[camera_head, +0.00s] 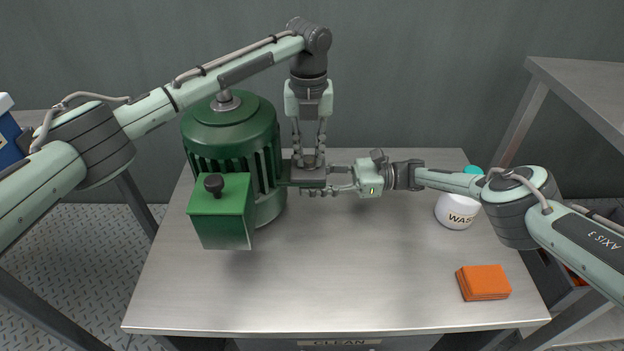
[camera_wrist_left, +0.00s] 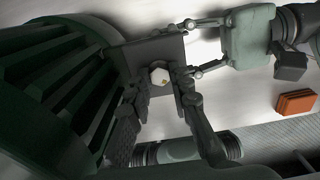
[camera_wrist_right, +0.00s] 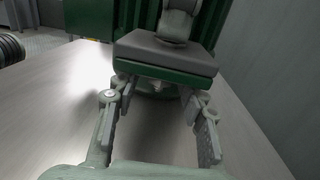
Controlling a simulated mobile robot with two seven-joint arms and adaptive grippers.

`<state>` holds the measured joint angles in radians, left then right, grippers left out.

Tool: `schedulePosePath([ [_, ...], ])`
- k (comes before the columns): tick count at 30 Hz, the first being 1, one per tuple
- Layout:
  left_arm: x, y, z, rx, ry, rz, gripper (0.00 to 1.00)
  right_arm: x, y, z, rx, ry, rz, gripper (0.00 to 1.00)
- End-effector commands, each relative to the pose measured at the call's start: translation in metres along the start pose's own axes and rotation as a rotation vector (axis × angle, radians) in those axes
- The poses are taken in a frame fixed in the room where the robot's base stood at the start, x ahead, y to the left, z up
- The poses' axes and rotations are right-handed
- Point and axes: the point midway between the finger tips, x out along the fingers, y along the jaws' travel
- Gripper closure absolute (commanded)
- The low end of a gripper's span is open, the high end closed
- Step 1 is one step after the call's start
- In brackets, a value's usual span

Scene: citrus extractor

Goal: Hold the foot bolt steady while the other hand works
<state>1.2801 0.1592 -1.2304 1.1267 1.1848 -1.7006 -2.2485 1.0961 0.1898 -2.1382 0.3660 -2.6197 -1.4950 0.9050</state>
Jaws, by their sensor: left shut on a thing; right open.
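The foot bolt's pale hex head (camera_wrist_left: 159,76) shows on a dark square foot plate (camera_wrist_left: 140,58) in the left wrist view. The plate (camera_head: 306,174) juts from the right side of the green extractor (camera_head: 232,124). My left gripper (camera_head: 309,155) points down from above, shut on the bolt, its fingers on either side of the head. My right gripper (camera_head: 330,180) comes from the right, open, its fingers at the plate's edge. In the right wrist view the fingers (camera_wrist_right: 158,110) are apart, with a small pale tip (camera_wrist_right: 186,91) visible below the plate (camera_wrist_right: 165,53).
A green box (camera_head: 222,213) with a black knob stands in front of the extractor. The front middle of the metal table (camera_head: 330,270) is clear. A grey shelf (camera_head: 585,85) rises at right.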

Motion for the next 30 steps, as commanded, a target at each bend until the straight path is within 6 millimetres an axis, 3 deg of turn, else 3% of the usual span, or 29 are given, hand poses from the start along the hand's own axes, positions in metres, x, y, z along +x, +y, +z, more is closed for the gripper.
schedulePosePath([
  [16,-0.0014,0.0019,0.0018,-0.004,-0.004,0.002,1.00,-0.0009,-0.0006,-0.0006,0.002,-0.007,-0.043,0.59],
  [30,-0.0010,0.0020,0.0020,-0.004,-0.005,0.002,1.00,-0.0002,0.0031,0.0006,0.003,-0.010,-0.305,0.59],
])
